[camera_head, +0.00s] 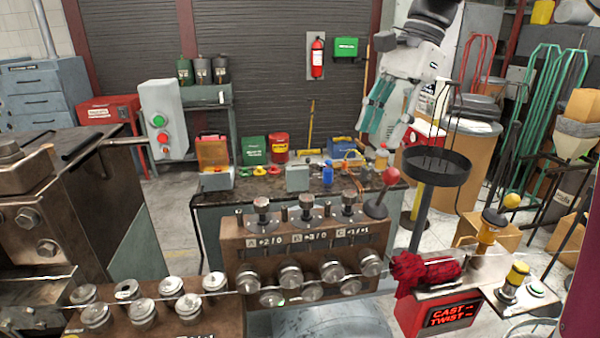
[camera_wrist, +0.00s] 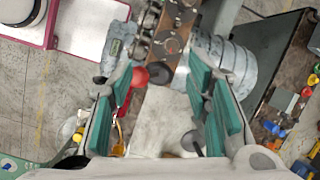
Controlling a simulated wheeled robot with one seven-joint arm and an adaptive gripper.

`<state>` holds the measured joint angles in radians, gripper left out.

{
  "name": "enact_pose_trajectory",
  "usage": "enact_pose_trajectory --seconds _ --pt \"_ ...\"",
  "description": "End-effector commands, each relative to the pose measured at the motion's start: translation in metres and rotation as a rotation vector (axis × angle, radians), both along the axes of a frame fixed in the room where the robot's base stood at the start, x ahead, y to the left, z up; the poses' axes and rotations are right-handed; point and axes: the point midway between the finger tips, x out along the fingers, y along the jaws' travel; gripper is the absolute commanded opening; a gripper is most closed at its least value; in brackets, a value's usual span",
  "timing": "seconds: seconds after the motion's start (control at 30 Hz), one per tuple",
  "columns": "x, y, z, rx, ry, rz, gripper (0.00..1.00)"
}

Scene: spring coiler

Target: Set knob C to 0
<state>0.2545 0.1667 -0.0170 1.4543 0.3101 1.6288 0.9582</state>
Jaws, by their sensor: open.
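Knob C (camera_head: 348,202) is a dark metal knob at the right end of a row of three on top of the brown block (camera_head: 232,247). The label below it appears to read "C +1/+1". Knob B (camera_head: 306,206) and knob A (camera_head: 263,208) stand to its left, with labels that appear to read "+3/0" and "+2/0". My gripper (camera_head: 374,130) is open and empty, up behind and to the right of knob C, well apart from it. In the wrist view my gripper (camera_wrist: 163,68) shows its teal fingers spread; the knob block (camera_wrist: 174,38) is small and far beyond them.
A lever with a red ball (camera_head: 391,175) stands just right of knob C; the ball also shows in the wrist view (camera_wrist: 140,77). A dark round tray (camera_head: 436,166) on a post stands further right. Several rollers with a wire line the front. A cluttered bench (camera_head: 212,205) lies behind.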

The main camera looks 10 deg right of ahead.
Motion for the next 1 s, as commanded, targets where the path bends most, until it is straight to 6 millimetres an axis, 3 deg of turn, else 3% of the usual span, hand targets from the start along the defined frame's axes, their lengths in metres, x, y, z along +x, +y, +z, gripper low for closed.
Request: enact_pose_trajectory --seconds 0.13,0.43,1.0 --pt "0.022 -0.012 -0.004 0.04 0.077 -0.095 0.45" --pt "0.026 -0.009 -0.018 0.055 0.109 -0.13 0.45" --pt "0.017 0.03 -0.113 0.054 0.109 -0.128 0.45"
